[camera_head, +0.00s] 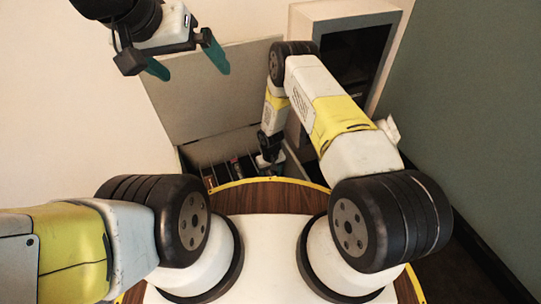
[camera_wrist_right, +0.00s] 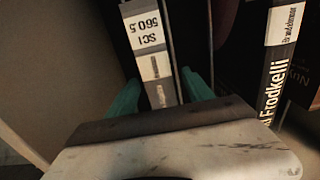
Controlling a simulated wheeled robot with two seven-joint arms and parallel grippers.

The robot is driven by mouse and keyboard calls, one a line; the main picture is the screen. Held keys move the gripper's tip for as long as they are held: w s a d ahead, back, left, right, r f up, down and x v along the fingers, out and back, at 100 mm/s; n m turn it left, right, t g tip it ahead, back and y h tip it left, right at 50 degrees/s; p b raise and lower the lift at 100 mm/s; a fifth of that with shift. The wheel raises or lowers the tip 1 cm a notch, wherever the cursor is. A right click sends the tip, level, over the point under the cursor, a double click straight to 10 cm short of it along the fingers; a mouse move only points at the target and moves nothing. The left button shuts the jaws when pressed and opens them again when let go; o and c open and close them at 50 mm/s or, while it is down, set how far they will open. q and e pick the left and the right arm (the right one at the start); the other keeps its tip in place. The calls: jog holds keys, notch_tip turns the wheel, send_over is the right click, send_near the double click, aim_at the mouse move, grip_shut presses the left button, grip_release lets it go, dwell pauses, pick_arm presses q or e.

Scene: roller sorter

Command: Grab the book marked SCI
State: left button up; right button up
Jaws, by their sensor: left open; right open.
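The book marked SCI (camera_wrist_right: 146,35) stands in the right wrist view with its spine toward the camera. Its white label reads "SCI 560.5" upside down. My right gripper (camera_wrist_right: 162,92) is open, with one green fingertip on each side of the lower spine. I cannot tell whether the fingers touch it. In the head view the right gripper (camera_head: 269,150) reaches down at the bin, and its fingertips are hidden there. My left gripper (camera_head: 187,63) is open and empty, high up at the upper left of the head view.
Several dark books stand in a bin (camera_head: 192,153) beyond my base, with a beige panel (camera_head: 215,90) behind. A black book marked Frodkelli (camera_wrist_right: 279,70) stands to the right in the wrist view. A grey-framed cabinet (camera_head: 303,35) and green wall (camera_head: 470,110) are at the right.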

grip_shut()
dwell(1.4)
